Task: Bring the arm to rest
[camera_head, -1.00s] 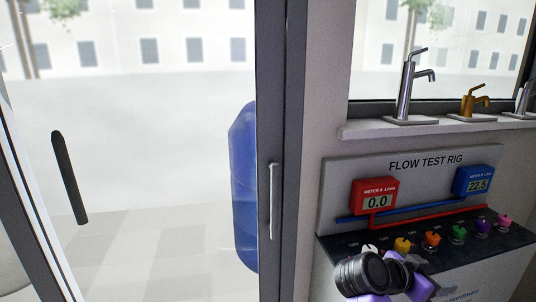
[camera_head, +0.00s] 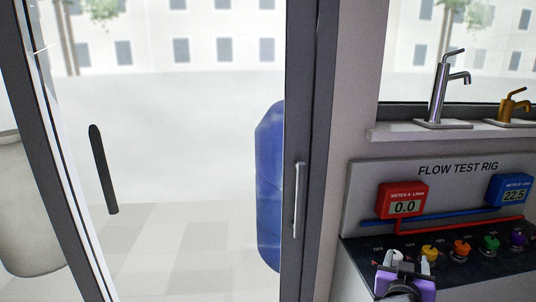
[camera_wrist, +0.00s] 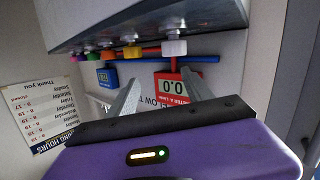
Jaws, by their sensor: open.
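My gripper (camera_head: 405,270) is at the bottom right of the head view, in front of the left end of the flow test rig (camera_head: 352,205). In the wrist view my gripper (camera_wrist: 160,98) shows two grey fingers spread apart with nothing between them. Beyond the fingers is the red meter (camera_wrist: 170,88) reading 0.0, upside down in that view. The white knob (camera_wrist: 174,47) also shows there. My gripper covers part of the rig's left front in the head view.
The rig has a red meter (camera_head: 403,200), a blue meter (camera_head: 510,189) and several coloured knobs. A chrome tap (camera_head: 438,92) and a brass tap (camera_head: 512,104) stand on the sill above. A glass door with a dark handle (camera_head: 103,170) and a blue bottle (camera_head: 270,190) are to the left.

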